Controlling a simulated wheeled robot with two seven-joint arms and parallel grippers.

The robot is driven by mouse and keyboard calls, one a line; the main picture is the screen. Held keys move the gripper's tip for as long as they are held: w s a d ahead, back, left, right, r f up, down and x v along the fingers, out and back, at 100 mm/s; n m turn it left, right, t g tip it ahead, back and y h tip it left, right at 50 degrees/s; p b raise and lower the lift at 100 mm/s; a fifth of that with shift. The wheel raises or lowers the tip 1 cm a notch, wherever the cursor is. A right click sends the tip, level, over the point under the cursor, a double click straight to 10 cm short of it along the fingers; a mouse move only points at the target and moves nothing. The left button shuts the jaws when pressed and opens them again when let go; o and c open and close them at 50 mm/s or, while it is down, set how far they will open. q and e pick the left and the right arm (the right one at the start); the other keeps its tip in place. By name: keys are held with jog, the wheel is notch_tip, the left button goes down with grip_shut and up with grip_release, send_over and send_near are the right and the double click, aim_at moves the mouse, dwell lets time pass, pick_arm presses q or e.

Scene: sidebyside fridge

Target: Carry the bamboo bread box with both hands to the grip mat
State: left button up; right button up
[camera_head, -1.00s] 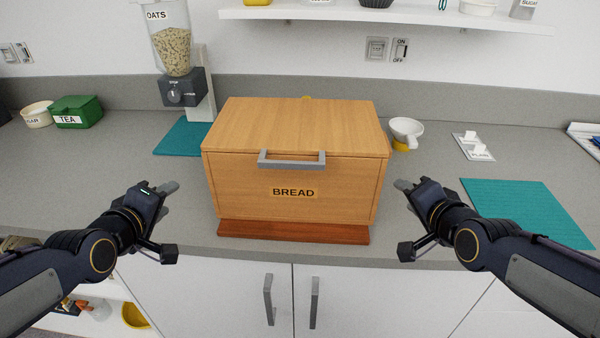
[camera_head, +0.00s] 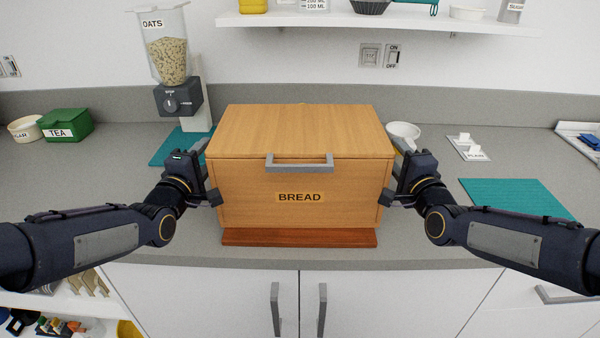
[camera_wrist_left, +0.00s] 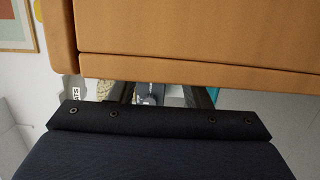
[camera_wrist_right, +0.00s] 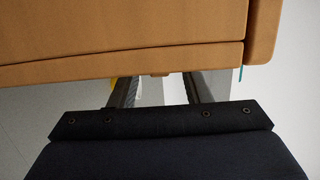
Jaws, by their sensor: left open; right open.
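The bamboo bread box (camera_head: 300,178) stands upright with its lid shut on a reddish-brown board (camera_head: 300,238) at the counter's front. It fills the top of both wrist views. My left gripper (camera_head: 206,180) is open close beside the box's left side. My right gripper (camera_head: 396,180) is open close beside its right side. I cannot tell whether the fingers touch the box; in the wrist views they are partly hidden beyond its wall. A teal mat (camera_head: 515,202) lies flat and bare on the counter at the right. Another teal mat (camera_head: 175,150) lies behind left.
An oats dispenser (camera_head: 178,98) stands behind left, with a green tea box (camera_head: 66,124) further left. A white cup (camera_head: 403,133) stands behind the box's right side. White switch-like blocks (camera_head: 468,147) lie between the cup and right mat. A shelf (camera_head: 380,22) hangs above.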

pick_arm(q)
jog(key=shift+x, duration=2.35)
pick_arm(e)
jog(key=shift+w+a, duration=0.25)
jog(key=shift+w, duration=0.9)
jog(key=shift+w+a, duration=0.2)
jog(key=shift+w, duration=0.95)
pick_arm(q)
grip_shut()
pick_arm(e)
grip_shut()
pick_arm(q)
jog(key=shift+r, duration=0.4)
pick_arm(e)
jog(key=shift+r, duration=0.35)
